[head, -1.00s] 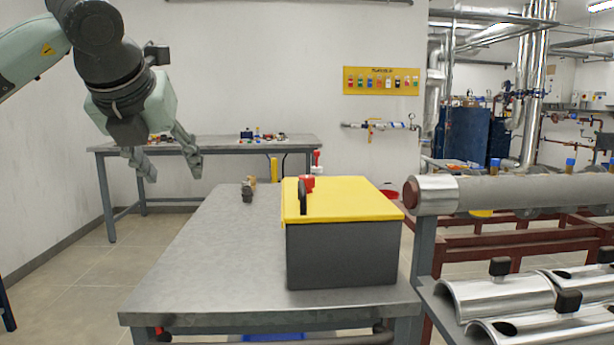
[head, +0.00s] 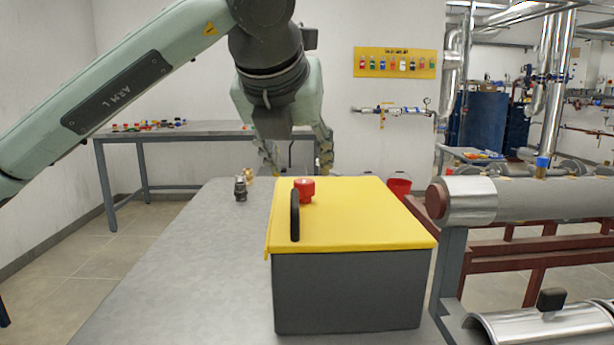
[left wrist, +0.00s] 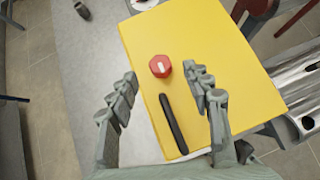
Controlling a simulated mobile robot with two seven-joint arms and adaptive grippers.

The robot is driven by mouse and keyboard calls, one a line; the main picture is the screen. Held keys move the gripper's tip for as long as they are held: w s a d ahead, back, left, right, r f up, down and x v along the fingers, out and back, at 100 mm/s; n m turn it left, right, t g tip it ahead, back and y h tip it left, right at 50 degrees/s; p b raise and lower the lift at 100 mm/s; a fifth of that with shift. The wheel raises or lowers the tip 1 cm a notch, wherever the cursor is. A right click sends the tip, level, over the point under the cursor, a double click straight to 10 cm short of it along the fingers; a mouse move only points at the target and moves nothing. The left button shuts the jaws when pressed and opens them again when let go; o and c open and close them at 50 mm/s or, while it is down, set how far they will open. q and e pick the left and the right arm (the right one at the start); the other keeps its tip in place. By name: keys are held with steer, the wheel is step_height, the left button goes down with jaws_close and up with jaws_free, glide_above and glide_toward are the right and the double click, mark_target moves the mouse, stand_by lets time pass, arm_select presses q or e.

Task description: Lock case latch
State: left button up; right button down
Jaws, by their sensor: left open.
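The case has a yellow lid (head: 355,222) and a dark grey body (head: 350,292), and stands on the grey table with its lid down. A red knob-like latch (head: 304,189) sits on the lid near its left edge, beside a black handle (head: 295,215). In the left wrist view the red latch (left wrist: 160,66) has a pale mark, and the black handle (left wrist: 173,123) lies near it. My left gripper (head: 296,168) is open and empty above the lid's far left part. In the left wrist view its fingers (left wrist: 166,92) lie either side of the latch and handle, apart from both. My right gripper is not visible.
Small dark and brass fittings (head: 241,188) stand on the table (head: 170,255) left of the case. A large pipe (head: 520,200) runs at the right. A red bucket (head: 399,186) stands behind the case. The table's left side is clear.

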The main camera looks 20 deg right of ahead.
mark_target(304, 181)
arm_select(q)
steer(key=x, duration=0.5)
steer(key=shift+f+p, duration=0.15)
steer(key=shift+p, duration=0.25)
steer(key=shift+w+d+f, duration=0.25)
steer(key=shift+w+f, duration=0.2)
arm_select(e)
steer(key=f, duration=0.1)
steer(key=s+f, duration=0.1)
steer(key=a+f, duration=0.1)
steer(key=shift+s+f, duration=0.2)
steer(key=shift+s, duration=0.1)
arm_select(q)
jaws_close()
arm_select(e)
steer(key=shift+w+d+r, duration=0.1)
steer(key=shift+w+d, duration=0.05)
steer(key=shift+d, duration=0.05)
